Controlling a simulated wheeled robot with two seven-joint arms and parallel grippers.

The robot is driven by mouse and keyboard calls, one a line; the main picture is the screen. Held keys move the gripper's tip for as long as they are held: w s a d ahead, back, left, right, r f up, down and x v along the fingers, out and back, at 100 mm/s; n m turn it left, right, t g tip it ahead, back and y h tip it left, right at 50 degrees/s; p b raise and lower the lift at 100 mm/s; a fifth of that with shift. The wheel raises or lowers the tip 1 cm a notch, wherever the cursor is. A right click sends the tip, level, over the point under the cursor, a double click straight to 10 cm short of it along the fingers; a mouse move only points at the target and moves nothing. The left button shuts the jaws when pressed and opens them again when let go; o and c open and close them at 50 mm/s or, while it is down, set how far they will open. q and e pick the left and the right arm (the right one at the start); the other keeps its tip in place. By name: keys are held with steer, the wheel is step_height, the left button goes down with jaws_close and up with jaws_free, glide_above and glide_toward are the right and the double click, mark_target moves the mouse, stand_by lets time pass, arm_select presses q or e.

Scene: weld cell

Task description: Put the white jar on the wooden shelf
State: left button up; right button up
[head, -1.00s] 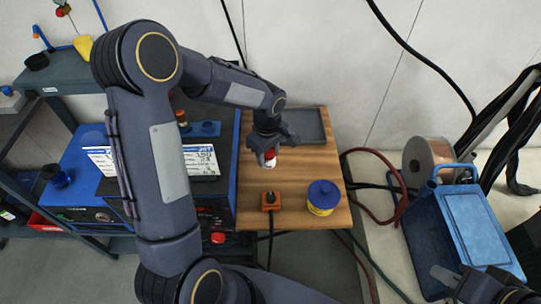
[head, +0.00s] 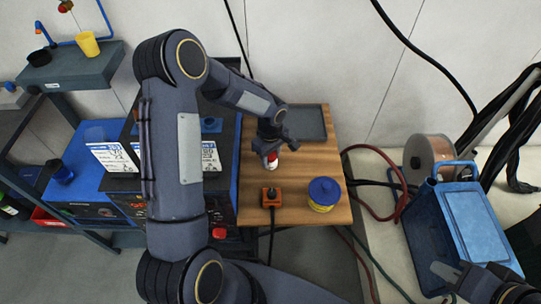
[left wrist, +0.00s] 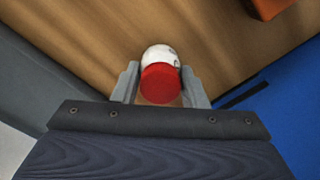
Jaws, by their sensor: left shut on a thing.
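The white jar (left wrist: 158,53) has a red lid and stands between the fingers of my left gripper (left wrist: 159,90) in the left wrist view, which is shut on it. In the head view the left gripper (head: 271,152) is over the wooden shelf (head: 296,173), and the jar (head: 272,161) shows just below its fingers. Whether the jar touches the wood is hard to tell. My right gripper (head: 452,283) is at the lower right, far from the jar; its fingers are only partly visible.
On the wooden shelf are an orange box (head: 271,197), a blue-lidded yellow tin (head: 323,194) and a dark grey tray (head: 306,122). A blue machine (head: 85,172) stands left. A blue cooler-like box (head: 465,225) and a wire spool (head: 428,157) are right. Bare wood lies between tray and tin.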

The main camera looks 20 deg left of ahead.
arm_select(q)
steer(key=o, duration=1.1)
step_height(320, 180, up, 12)
steer(key=shift+r, duration=0.15)
